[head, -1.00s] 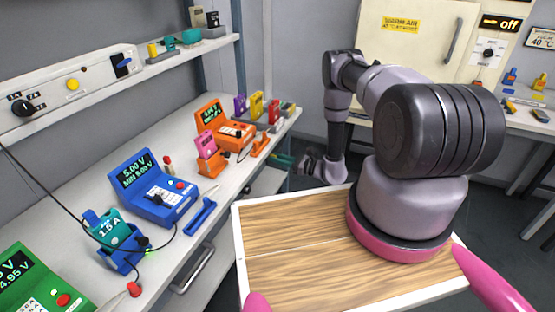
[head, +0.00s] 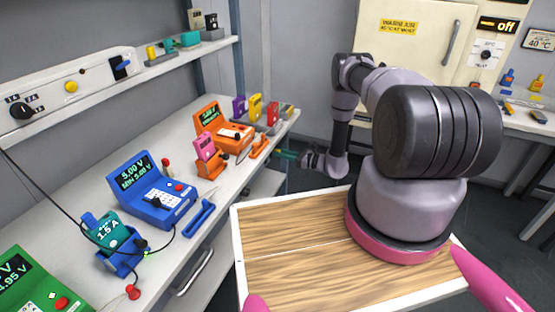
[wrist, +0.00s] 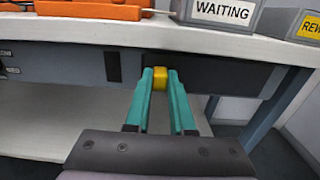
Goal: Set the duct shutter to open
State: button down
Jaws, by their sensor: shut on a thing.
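In the wrist view, a yellow knob (wrist: 160,76) sits on the front of a grey duct strip (wrist: 75,67) under the bench edge. A dark shutter plate (wrist: 215,75) extends right from around the knob. My gripper (wrist: 160,74) has its teal fingertips closed on both sides of the knob. In the head view, my gripper (head: 287,154) reaches to the bench front near its far end. The knob and the shutter are hidden there. A small dark slot shows left of the knob in the wrist view.
The bench top (wrist: 180,35) overhangs just above my fingers. It carries an orange device (wrist: 90,8) and a "WAITING" tray (wrist: 226,12). A blue-grey bench leg (wrist: 277,100) stands at the right. A wooden-topped tray (head: 300,270) lies in front of my arm base.

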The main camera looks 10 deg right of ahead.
jog(key=shift+w+d, duration=0.25)
jog(key=c, duration=0.8)
grip_release()
jog(key=shift+o, duration=0.2)
jog(key=v, duration=1)
jog(key=shift+s+d, duration=0.2)
jog(key=shift+d, duration=0.15)
jog(key=shift+r, duration=0.1)
